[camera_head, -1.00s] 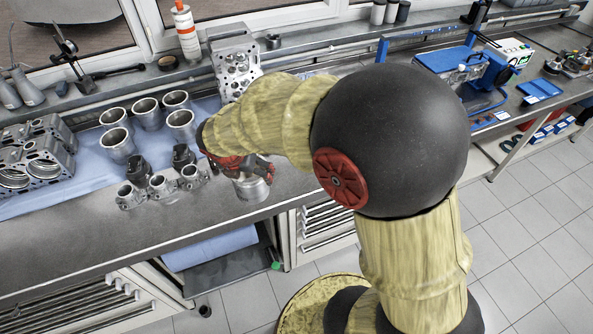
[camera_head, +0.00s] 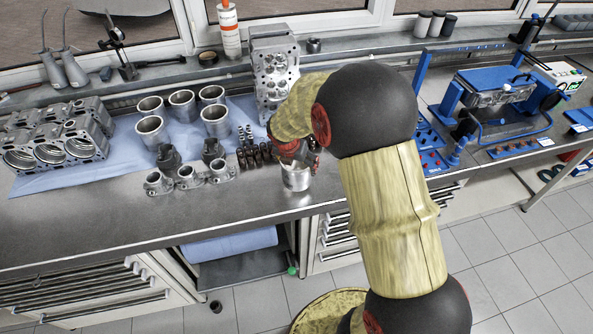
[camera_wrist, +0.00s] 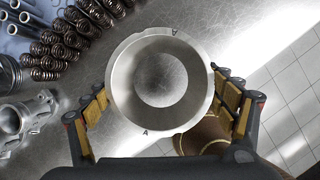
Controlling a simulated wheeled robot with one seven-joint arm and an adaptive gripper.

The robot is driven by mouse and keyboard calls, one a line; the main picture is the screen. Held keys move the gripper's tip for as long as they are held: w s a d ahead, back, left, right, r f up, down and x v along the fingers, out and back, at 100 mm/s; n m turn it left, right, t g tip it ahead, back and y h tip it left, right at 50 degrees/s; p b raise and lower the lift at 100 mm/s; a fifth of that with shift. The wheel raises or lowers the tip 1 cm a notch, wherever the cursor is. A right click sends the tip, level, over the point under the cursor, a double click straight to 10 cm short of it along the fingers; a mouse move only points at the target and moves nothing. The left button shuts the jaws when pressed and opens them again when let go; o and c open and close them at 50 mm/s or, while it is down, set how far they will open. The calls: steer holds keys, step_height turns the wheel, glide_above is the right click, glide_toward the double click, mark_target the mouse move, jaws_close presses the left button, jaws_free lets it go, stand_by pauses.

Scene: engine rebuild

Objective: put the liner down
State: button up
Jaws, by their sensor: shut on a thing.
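The liner (camera_head: 296,179) is a short silvery metal cylinder at the front edge of the steel workbench (camera_head: 110,230). My gripper (camera_head: 296,163) is shut on it from above and holds it about upright. In the wrist view the liner (camera_wrist: 122,88) is a round ring between my two padded fingers, one on each side. Bare bench metal shows through its bore. I cannot tell whether its lower rim touches the bench. Several similar liners (camera_head: 150,128) stand on a blue cloth (camera_head: 105,165) farther left.
Dark coil springs (camera_head: 255,155) stand just behind the liner, with a cylinder head (camera_head: 272,75) behind them. Thermostat-like metal housings (camera_head: 188,180) stand to its left. Engine blocks (camera_head: 55,140) are at far left. The front strip of bench left of the liner is clear.

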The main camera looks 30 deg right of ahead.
steer(key=shift+f+b, duration=0.35)
steer(key=shift+f, duration=1.1)
steer(key=shift+f, duration=0.2)
steer(key=o, duration=1.5)
steer(key=shift+r, duration=0.15)
